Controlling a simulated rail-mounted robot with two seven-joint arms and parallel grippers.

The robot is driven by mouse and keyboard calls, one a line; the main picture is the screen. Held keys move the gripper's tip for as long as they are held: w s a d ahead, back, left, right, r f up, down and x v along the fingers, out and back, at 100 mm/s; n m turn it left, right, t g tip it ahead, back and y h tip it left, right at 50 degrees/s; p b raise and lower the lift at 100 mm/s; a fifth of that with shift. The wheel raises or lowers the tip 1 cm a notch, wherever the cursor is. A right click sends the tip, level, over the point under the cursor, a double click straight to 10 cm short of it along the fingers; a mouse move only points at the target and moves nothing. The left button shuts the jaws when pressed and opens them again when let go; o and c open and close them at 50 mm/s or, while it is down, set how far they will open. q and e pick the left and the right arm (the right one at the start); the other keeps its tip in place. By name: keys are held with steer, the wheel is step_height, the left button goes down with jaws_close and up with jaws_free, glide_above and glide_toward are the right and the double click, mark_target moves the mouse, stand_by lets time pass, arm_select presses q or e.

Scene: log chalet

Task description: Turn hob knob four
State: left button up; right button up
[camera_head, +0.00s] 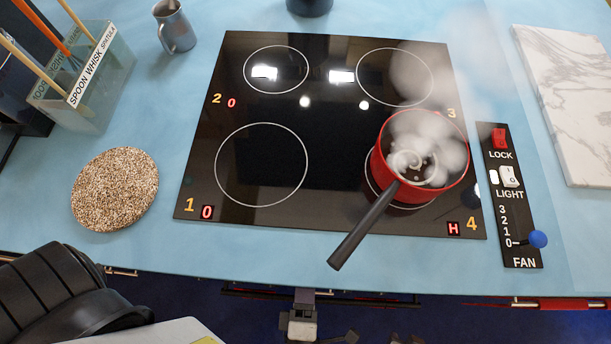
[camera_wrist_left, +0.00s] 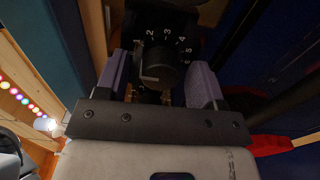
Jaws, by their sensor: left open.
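In the left wrist view a black hob knob (camera_wrist_left: 158,70) with a pale pointer mark sits before a dial with white numerals. My left gripper (camera_wrist_left: 160,85) is open, with one finger on each side of the knob; I cannot tell whether they touch it. Which zone's knob this is cannot be read. The black hob (camera_head: 340,130) has four zones. Zone 4's display (camera_head: 453,228) shows H; zones 1 and 2 show 0. A red saucepan (camera_head: 440,185) stands steaming on zone 4, its black handle pointing toward the front left. My right gripper is not in view.
A fan, light and lock panel (camera_head: 512,220) lies right of the hob, beside a marble board (camera_head: 575,100). A cork mat (camera_head: 115,188), a utensil holder (camera_head: 100,80) and a metal jug (camera_head: 175,28) stand left. A red item (camera_wrist_left: 270,146) shows right of my gripper.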

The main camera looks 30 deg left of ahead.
arm_select(q)
steer(key=b+v, duration=0.2)
steer(key=v, duration=1.1)
steer(key=shift+s+d, duration=0.2)
steer(key=shift+s, duration=0.15)
